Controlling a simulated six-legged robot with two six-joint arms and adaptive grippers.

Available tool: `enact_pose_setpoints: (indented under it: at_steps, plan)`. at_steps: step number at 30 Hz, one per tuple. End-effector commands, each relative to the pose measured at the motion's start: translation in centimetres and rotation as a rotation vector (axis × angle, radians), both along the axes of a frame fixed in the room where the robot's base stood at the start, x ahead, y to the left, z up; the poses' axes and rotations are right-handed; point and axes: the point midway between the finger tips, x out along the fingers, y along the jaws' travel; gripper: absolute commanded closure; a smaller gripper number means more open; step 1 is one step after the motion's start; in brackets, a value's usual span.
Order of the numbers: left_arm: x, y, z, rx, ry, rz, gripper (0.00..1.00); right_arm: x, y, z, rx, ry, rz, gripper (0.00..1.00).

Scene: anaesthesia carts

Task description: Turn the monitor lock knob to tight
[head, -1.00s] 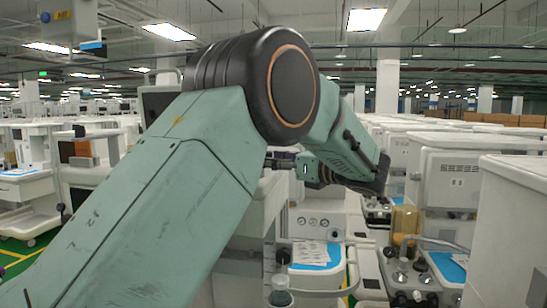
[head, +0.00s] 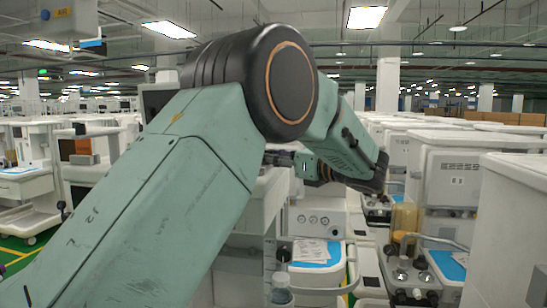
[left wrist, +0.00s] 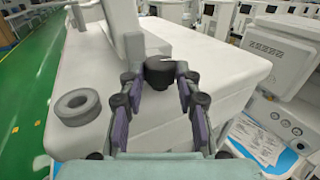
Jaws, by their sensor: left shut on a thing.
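The lock knob (left wrist: 159,72) is a dark, round knob beside the base of a white post (left wrist: 124,35) on the white cart top (left wrist: 200,85). In the left wrist view my left gripper (left wrist: 158,76) has its purple-padded fingers on either side of the knob, shut on it. In the head view my left gripper (head: 281,159) points left, partly behind my own elbow. The knob is hidden there. A dark screen (head: 158,103) shows partly behind my arm. Whether the knob is tight cannot be told. My right gripper is not in view.
A grey ring (left wrist: 78,107) lies on the cart top, left of my fingers. Papers (head: 309,251) lie on a blue-topped shelf below. White machines (head: 462,190) stand close on the right. Green floor (left wrist: 45,80) shows on the left.

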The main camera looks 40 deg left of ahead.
Motion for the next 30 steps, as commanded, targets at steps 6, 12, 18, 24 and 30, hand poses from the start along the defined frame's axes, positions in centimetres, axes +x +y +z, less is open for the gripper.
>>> enact_pose_setpoints:
  at_steps: [6, 12, 18, 24, 30]
  plan:
    - [-0.2, 0.0, 0.3, 0.006, -0.003, -0.073, 0.98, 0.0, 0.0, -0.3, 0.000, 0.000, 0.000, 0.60]
    - [-0.5, 0.1, 0.2, 0.005, -0.004, -0.188, 0.98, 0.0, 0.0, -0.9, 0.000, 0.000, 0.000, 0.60]
    - [-0.6, 0.1, 0.2, 0.005, -0.006, -0.260, 0.98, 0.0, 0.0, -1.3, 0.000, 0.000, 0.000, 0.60]
    - [-0.6, 0.0, 0.3, 0.005, -0.006, -0.271, 0.98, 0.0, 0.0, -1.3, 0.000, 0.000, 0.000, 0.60]
    - [-0.6, 0.0, 0.3, 0.005, -0.006, -0.271, 0.64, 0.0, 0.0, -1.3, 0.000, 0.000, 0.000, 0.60]
